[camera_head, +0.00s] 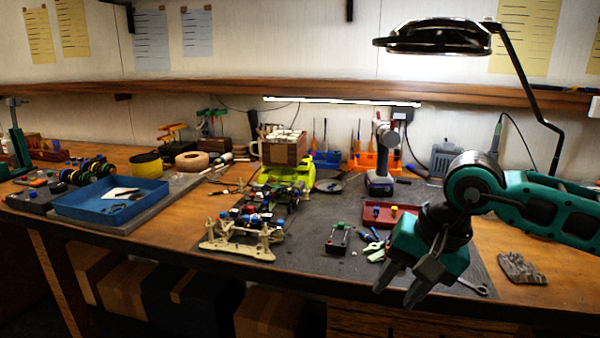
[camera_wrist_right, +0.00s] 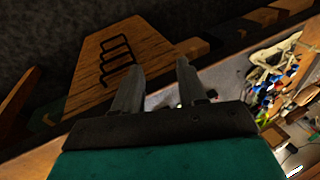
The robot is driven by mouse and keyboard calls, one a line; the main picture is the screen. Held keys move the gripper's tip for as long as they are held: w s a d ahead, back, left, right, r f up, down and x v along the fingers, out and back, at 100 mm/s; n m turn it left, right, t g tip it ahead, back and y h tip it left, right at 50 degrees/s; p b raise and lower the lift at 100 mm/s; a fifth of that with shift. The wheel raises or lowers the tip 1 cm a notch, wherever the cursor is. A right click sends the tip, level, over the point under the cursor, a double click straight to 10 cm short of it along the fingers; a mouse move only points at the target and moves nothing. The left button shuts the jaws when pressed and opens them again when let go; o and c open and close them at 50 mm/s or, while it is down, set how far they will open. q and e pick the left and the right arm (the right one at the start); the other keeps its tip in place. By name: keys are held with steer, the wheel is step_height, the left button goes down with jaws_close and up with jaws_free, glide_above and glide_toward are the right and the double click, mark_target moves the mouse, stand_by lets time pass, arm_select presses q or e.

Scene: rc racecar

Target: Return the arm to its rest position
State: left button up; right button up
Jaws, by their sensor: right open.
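My right gripper (camera_head: 402,284) hangs at the right front of the workbench in the head view, its two grey fingers pointing down near the bench's front edge. The fingers are apart with nothing between them. They also show in the right wrist view (camera_wrist_right: 158,85), pointing toward the bench edge and the dark floor. My right arm reaches in from the right side, teal and black. My left gripper is not in view. A partly built RC car chassis (camera_head: 246,240) stands on the grey mat, left of my right gripper and apart from it.
A blue tray (camera_head: 75,207) lies at the left. A red tray (camera_head: 378,222), a drill (camera_head: 381,170) and small tools stand behind my right gripper. A grey glove (camera_head: 520,268) lies to its right. A black lamp (camera_head: 440,38) overhangs the right. Cardboard boxes (camera_head: 130,300) sit under the bench.

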steer(key=s+a+r+m+g+y, duration=0.1)
steer(key=s+a+m+y, duration=0.25)
steer(key=a, duration=0.25)
steer(key=s+a+m+g+y, duration=0.2)
steer(key=s+a+m+y, duration=0.15)
steer(key=a+y, duration=0.2)
steer(key=s+a+r+m+g+y, duration=0.1)
steer(key=s+a+m+y, duration=0.25)
steer(key=a, duration=0.35)
steer(key=w+d+m+t+y+p, duration=0.1)
steer(key=w+d+m+t, duration=0.15)
steer(key=m+t, duration=0.75)
steer(key=w+d+m+t+y+p, duration=0.15)
steer(key=w+m+t, duration=0.25)
steer(key=m, duration=1.2)
steer(key=d+f+m+t+h, duration=0.4)
steer(key=d+f+m+h, duration=0.5)
steer(key=f+m, duration=0.55)
steer(key=s+d+f+m+g+h, duration=0.2)
steer(key=s+d+f+m+h, duration=0.1)
steer(key=s+f+m, duration=0.3)
steer(key=s+d+f+m+g+h, duration=0.3)
steer(key=s+d+f+m+h, duration=0.1)
steer(key=f+m, duration=0.4)
steer(key=shift+s+d+f, duration=0.55)
steer(key=shift+s+d, duration=0.25)
steer(key=shift+s, duration=0.25)
